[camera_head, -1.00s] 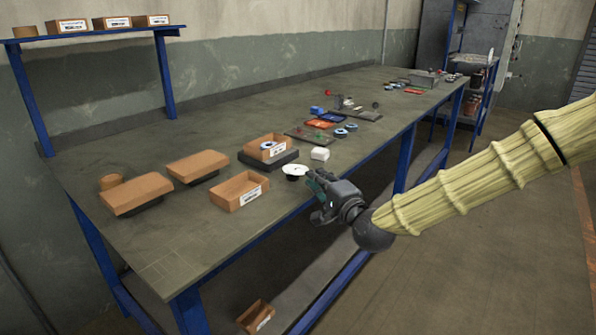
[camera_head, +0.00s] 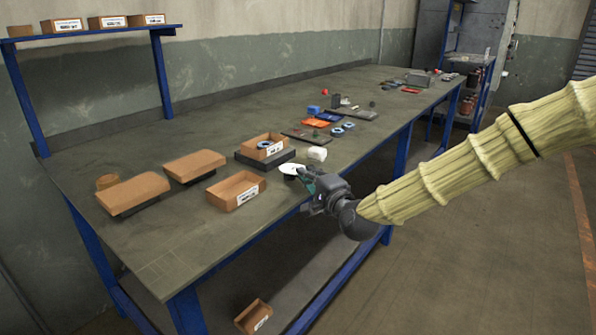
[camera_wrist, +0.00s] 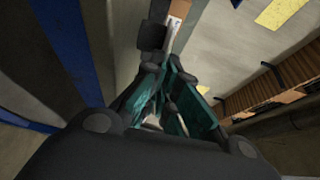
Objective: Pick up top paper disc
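A white paper disc (camera_head: 291,169) shows at the table's front edge in the head view, with a small dark spot near its middle and something dark under it. My gripper (camera_head: 306,180) is right at the disc's right side, its teal fingers partly covering that side. I cannot tell whether they touch it. In the wrist view the teal fingers of my gripper (camera_wrist: 166,103) are close together, with a small pale patch low between them. What that patch is, and whether the fingers grip anything, is unclear.
An open brown box (camera_head: 236,190) stands left of the disc. Another brown box (camera_head: 263,147) with a blue ring-shaped disc sits on a dark base behind. The table (camera_head: 180,235) is clear at front left.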

